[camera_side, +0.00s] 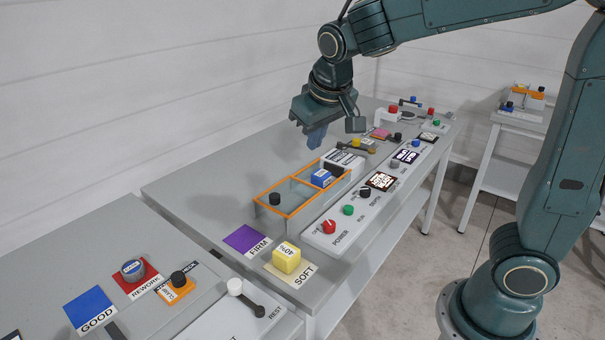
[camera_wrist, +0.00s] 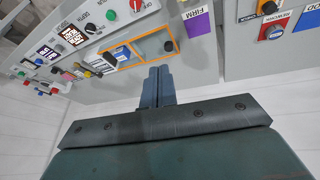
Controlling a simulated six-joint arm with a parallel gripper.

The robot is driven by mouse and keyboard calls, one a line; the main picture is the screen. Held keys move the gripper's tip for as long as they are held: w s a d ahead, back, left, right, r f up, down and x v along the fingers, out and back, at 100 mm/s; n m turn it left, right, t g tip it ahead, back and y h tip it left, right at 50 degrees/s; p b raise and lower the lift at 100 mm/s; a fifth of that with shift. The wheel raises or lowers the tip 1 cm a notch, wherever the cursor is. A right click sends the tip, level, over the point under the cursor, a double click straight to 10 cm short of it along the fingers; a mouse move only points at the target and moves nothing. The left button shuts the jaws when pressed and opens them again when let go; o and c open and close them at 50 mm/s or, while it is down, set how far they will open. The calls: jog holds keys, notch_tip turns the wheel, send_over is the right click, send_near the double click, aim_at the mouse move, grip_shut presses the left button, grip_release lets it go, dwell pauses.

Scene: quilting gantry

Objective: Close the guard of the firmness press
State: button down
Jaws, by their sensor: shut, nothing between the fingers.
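A grey, orange-rimmed box (camera_side: 264,211) with two compartments stands on the table beside the POWER panel. It looks like the firmness press with its guard, but which part is the guard I cannot tell. A black knob (camera_side: 275,198) shows in its near compartment and a blue block (camera_side: 321,177) at its far one. The wrist view also shows the orange rim (camera_wrist: 152,35), the black knob (camera_wrist: 168,46) and the blue block (camera_wrist: 121,53). My gripper (camera_side: 315,141) is shut and empty, above the table on the wall side of the box, apart from it. Its fingertips also show in the wrist view (camera_wrist: 158,72).
The white control panel (camera_side: 318,240) carries a red knob (camera_side: 329,227) and several buttons. A yellow block (camera_side: 287,257) sits on the SOFT mat; the purple FIRM mat (camera_side: 246,239) is bare. A labelled white box (camera_side: 345,158) stands behind. The table toward the wall is clear.

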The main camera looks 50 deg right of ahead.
aim_at(305, 184)
jog(key=w+a+f+h, duration=0.2)
jog(key=w+a+f, duration=0.1)
jog(key=w+f, duration=0.5)
jog(key=w+a+f+m+g+h, duration=0.1)
jog(key=w+a+f+h, duration=0.1)
jog(key=w+a+f, duration=0.2)
jog(key=w+f, duration=0.3)
jog(key=w, duration=0.1)
jog(key=shift+f, duration=0.4)
jog(key=shift+f, duration=0.1)
jog(key=shift+w+d+f, duration=0.25)
jog(key=shift+d+f, duration=1.05)
jog(key=shift+d, duration=0.25)
jog(key=shift+w+d+f, duration=0.3)
jog(key=shift+d+f, duration=0.95)
jog(key=shift+d, duration=0.25)
jog(key=shift+w+d+f, duration=0.25)
jog(key=shift+d+f, duration=1.05)
jog(key=shift+d, duration=0.25)
jog(key=d, duration=1.7)
jog(key=shift+d, duration=0.15)
jog(key=shift+d+m, duration=0.1)
jog(key=shift+m, duration=0.2)
